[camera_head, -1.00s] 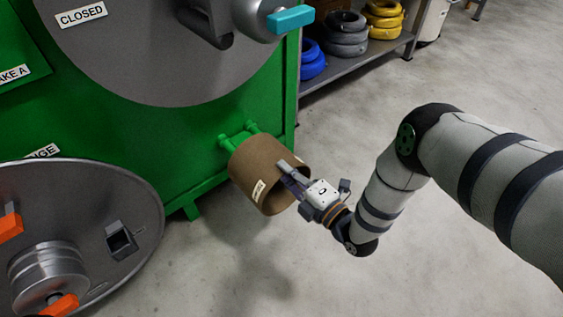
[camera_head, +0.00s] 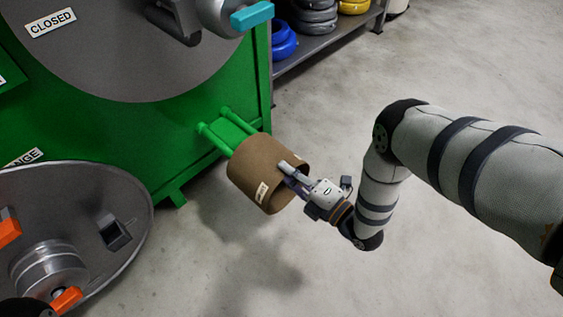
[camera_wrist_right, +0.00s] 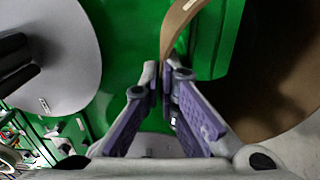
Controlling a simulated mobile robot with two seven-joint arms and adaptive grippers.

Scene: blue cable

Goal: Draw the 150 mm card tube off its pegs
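The brown card tube (camera_head: 255,165) with a small white label hangs in front of the green machine in the head view. Two green pegs (camera_head: 222,128) run from the machine to the tube's back end. A long stretch of them is bare; whether their tips are inside the tube is hidden. My right gripper (camera_head: 287,171) is shut on the tube's wall at the open front rim. In the right wrist view the fingertips (camera_wrist_right: 163,75) meet at the edge of the card wall (camera_wrist_right: 178,35), with the tube's dark inside to the right.
The green machine (camera_head: 130,135) carries a large grey disc (camera_head: 120,50) marked CLOSED and a teal handle (camera_head: 252,15). A grey round plate (camera_head: 85,215) with orange handles is at lower left. A shelf with cable coils (camera_head: 283,42) stands behind. The floor right of the tube is clear.

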